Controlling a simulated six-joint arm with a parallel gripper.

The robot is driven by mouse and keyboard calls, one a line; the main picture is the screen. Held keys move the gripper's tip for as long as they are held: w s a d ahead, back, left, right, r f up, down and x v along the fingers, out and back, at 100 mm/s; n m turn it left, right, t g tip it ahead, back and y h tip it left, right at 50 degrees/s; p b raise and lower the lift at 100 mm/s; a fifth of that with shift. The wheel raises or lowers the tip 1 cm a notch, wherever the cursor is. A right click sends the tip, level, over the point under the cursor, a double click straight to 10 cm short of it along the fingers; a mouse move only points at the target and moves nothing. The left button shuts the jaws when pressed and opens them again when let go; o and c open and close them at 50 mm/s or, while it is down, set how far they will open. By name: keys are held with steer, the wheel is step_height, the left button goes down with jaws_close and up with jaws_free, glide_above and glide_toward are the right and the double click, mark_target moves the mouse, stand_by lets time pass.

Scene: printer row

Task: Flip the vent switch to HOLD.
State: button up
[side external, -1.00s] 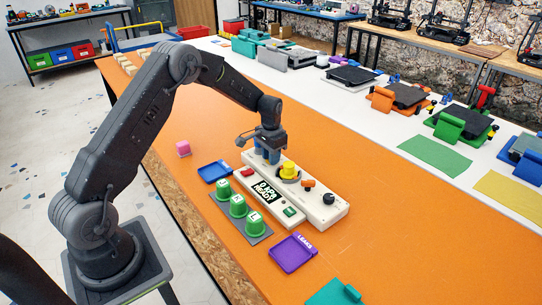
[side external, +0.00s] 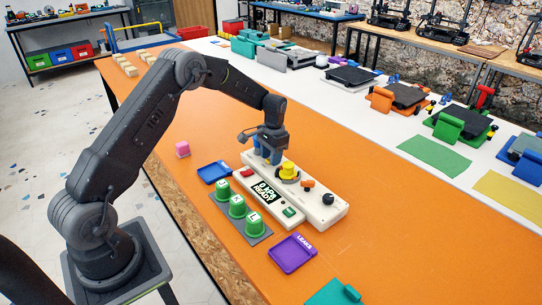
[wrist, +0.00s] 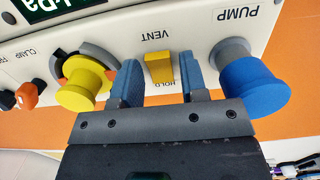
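The vent switch (wrist: 159,66) is a small yellow block on the pale control panel (wrist: 205,32). In the wrist view the label VENT reads upside down above it and HOLD just below it. I cannot tell which way the switch is set. My gripper (wrist: 159,78) has its two blue fingers apart, one on each side of the switch, with a visible gap to it on both sides. In the side view my gripper (side external: 267,158) is low over the panel's far left part and hides the switch there.
In the wrist view a blue PUMP knob (wrist: 255,87) stands close right of my fingers, a yellow knob (wrist: 85,82) close left. In the side view green cups (side external: 237,206), a blue tray (side external: 213,172) and a purple tray (side external: 293,253) lie near the panel. Orange table beyond it is clear.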

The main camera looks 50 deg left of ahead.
steer(key=shift+o, duration=0.9)
step_height(320, 180, up, 14)
steer(key=w, duration=0.1)
steer(key=shift+w, duration=0.15)
steer(key=shift+f, duration=0.1)
